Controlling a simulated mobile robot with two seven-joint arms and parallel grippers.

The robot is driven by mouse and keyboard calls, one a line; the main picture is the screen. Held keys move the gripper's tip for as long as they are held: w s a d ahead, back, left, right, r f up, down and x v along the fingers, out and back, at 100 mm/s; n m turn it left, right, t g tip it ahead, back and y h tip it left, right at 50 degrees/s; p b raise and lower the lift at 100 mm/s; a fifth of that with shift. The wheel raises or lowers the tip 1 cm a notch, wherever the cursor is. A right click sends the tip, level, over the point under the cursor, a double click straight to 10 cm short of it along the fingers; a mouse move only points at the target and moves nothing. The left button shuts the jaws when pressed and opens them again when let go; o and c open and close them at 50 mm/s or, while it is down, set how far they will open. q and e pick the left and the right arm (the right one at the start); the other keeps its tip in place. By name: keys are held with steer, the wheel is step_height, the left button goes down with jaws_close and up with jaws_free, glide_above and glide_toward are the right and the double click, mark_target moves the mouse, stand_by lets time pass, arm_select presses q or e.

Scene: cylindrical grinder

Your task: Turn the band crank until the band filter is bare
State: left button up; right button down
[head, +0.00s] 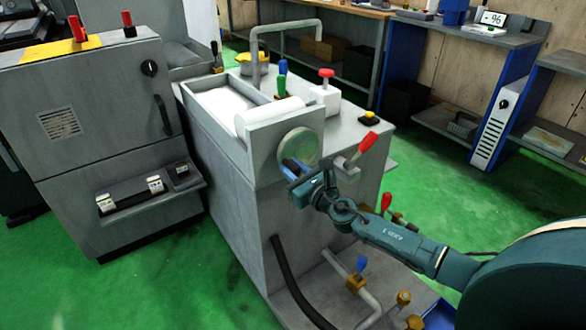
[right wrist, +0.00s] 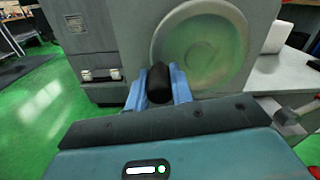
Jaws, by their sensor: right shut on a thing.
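The band crank (head: 298,146) is a pale round disc on the end face of the grey filter tank. In the right wrist view the disc (right wrist: 203,48) looks grey-green, and its black handle (right wrist: 160,83) sits between my blue fingers. My right gripper (head: 290,168) is shut on that handle at the disc's lower left edge; it also shows in the right wrist view (right wrist: 159,88). The band filter (head: 222,104) is a tray on top of the tank with a white band in it, and a white roll (head: 270,115) lies at its near end. My left gripper is out of view.
A red-handled lever (head: 368,143) stands just right of my gripper. A bent grey pipe (head: 254,45) rises over the tray. Valves and pipes (head: 357,275) lie low in front. A grey cabinet (head: 100,110) stands left; green floor is open at right.

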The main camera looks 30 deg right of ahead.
steer(key=c, duration=1.2)
jaws_free()
steer(key=shift+c, duration=0.2)
steer(key=s+d, duration=0.1)
steer(key=s, duration=1.2)
steer(key=shift+d, duration=0.4)
